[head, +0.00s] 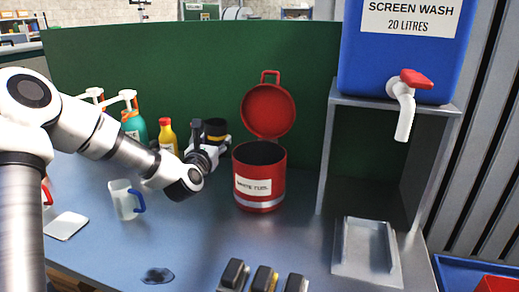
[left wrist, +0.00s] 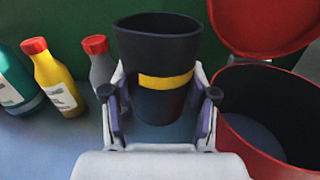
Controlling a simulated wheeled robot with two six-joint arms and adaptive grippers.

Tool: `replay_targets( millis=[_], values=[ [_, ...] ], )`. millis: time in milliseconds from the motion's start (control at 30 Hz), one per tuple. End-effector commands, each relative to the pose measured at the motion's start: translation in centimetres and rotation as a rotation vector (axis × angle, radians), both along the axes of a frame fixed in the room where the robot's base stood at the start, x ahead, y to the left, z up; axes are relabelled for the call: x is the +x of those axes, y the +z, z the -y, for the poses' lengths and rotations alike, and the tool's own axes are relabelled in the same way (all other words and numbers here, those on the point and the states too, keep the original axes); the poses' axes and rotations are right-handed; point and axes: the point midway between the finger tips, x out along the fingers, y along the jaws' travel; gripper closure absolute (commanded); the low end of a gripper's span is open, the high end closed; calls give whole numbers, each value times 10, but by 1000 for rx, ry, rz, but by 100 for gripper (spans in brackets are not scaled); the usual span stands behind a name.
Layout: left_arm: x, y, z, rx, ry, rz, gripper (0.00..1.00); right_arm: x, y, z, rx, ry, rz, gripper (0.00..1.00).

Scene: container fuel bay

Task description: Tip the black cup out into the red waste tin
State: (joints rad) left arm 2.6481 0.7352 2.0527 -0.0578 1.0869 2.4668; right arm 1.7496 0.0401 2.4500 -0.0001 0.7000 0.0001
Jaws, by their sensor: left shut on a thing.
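The black cup (left wrist: 159,47) has a yellow band and stands upright between the fingers of my left gripper (left wrist: 160,108), which is shut on it. In the head view the cup (head: 215,127) shows just left of the tin, partly hidden by the gripper (head: 207,150). The red waste tin (head: 259,180) stands on the bench with its lid (head: 268,110) raised. In the left wrist view the tin (left wrist: 270,125) is close to the right of the cup, and its inside looks dark. The cup's contents cannot be made out. My right gripper is not in view.
Yellow (head: 169,138) and teal (head: 134,124) bottles stand behind my left arm. A clear jug (head: 125,200) with a blue handle stands at left. A blue screen wash tank (head: 408,50) sits on a grey stand at right.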

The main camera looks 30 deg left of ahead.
Motion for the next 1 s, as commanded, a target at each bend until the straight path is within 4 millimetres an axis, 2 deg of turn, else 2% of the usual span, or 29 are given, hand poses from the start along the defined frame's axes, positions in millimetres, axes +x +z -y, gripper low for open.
replay_targets(
  millis=[33, 200, 467, 1000],
  values=[
    [0, 8, 2, 19, -1, -5, 81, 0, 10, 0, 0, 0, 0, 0],
    [2, 20, 7, 113, -2, -28, 81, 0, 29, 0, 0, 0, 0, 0],
    [4, 24, 16, 280, -2, -65, 81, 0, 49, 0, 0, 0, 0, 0],
    [8, 44, 36, 620, 0, -142, 81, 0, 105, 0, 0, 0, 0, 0]
  ],
)
